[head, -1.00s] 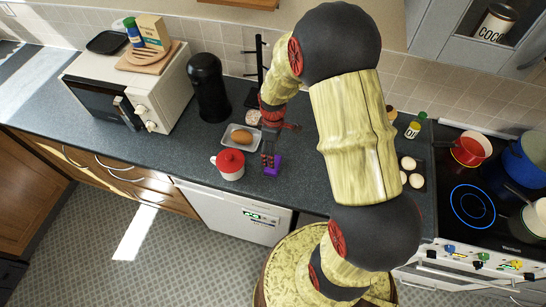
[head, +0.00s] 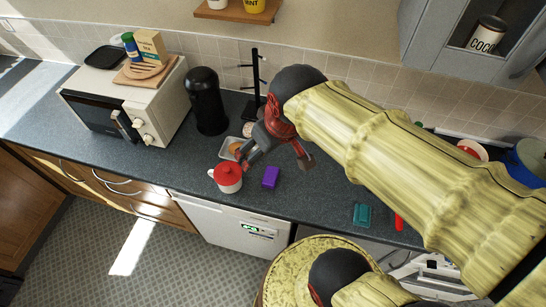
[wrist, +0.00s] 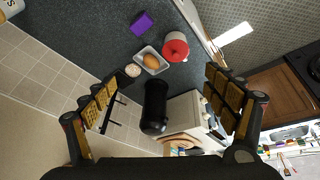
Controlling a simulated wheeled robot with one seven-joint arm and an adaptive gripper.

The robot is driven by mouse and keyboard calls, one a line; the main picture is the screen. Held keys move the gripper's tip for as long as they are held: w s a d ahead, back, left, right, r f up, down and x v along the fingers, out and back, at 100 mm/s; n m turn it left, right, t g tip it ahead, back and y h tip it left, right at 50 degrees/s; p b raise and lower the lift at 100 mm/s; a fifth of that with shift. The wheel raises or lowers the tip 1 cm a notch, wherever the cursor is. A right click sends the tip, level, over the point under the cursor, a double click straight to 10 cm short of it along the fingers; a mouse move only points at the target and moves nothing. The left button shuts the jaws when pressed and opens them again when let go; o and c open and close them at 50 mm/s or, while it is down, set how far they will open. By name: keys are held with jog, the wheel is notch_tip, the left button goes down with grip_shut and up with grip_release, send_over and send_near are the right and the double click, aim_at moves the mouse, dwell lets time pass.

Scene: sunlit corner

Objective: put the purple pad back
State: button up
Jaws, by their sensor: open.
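The purple pad (head: 271,177) is a small block on the dark worktop, just right of the white pot with a red lid (head: 228,177). It also shows at the top of the wrist view (wrist: 142,23), clear of my fingers. My gripper (head: 275,162) is open and empty, above the worktop by the pad and pot in the head view. In the wrist view its two fingers (wrist: 164,98) are wide apart with nothing held between them. A teal pad (head: 362,215) lies further right near the front edge. A red item (head: 399,222) shows partly beside it.
A small tray with a brown egg-shaped item (wrist: 151,61) sits behind the pot. A black canister (head: 207,101), black mug stand (head: 255,75) and white microwave (head: 125,100) stand behind and left. My arm hides much of the hob side. Worktop between the purple and teal pads is clear.

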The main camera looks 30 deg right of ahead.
jog(key=shift+m+t, duration=0.5)
jog(key=shift+m, duration=0.3)
jog(key=s, duration=0.1)
jog(key=s+r, duration=0.1)
jog(key=s, duration=0.1)
jog(key=s+a+r, duration=0.1)
jog(key=s, duration=0.1)
jog(key=shift+a, duration=0.1)
notch_tip(320, 180, down, 17)
jog(key=b, duration=1.6)
jog(key=shift+r+b, duration=0.15)
jog(key=shift+b, duration=0.25)
jog(key=shift+w, duration=0.1)
